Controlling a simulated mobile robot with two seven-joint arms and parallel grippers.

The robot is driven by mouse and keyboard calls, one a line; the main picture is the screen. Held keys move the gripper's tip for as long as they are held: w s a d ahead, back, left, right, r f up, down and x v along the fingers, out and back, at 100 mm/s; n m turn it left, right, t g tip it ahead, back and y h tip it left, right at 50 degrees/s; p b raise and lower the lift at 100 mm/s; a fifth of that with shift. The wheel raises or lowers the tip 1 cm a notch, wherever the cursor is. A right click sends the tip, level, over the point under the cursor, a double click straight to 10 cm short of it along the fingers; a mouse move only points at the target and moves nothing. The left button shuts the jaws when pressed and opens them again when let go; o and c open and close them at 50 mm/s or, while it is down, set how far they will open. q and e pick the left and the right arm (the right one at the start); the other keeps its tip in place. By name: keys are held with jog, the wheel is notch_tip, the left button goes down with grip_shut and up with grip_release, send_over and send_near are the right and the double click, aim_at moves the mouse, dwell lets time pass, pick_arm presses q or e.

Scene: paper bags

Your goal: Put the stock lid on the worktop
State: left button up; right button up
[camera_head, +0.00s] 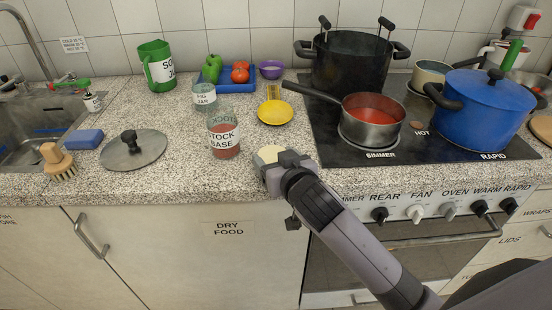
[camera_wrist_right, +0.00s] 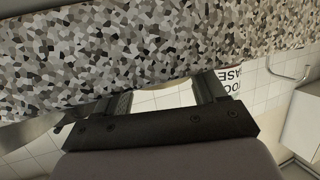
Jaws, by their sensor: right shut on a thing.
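The stock lid (camera_head: 269,153) is a small cream disc, held in my right gripper (camera_head: 276,165) at the front of the speckled worktop (camera_head: 180,188). The gripper is shut on it, and its fingers hide part of the disc. I cannot tell whether the lid touches the worktop. In the right wrist view the two fingers (camera_wrist_right: 165,100) stand apart with a pale thing partly visible between them. The stock base jar (camera_head: 224,136), clear glass with red contents, stands open just behind and left of the gripper. My left gripper is not in view.
A pot lid (camera_head: 134,150), blue sponge (camera_head: 83,139) and brush (camera_head: 57,162) lie at left. A yellow dish (camera_head: 275,112) lies behind the gripper. The hob (camera_head: 425,145) with a red-filled saucepan (camera_head: 372,112) and blue pot (camera_head: 483,110) is at right.

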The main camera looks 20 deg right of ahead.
jog(key=shift+f, duration=0.4)
jog(key=o, duration=1)
jog(key=shift+s, duration=0.1)
jog(key=shift+f, duration=0.15)
jog(key=shift+a+f, duration=0.1)
jog(key=shift+r+p, duration=0.3)
jog(key=shift+r, duration=0.3)
jog(key=shift+s+a, duration=0.1)
jog(key=shift+s, duration=0.15)
jog(key=r+v, duration=0.1)
jog(key=v, duration=1)
jog(key=shift+r, duration=0.15)
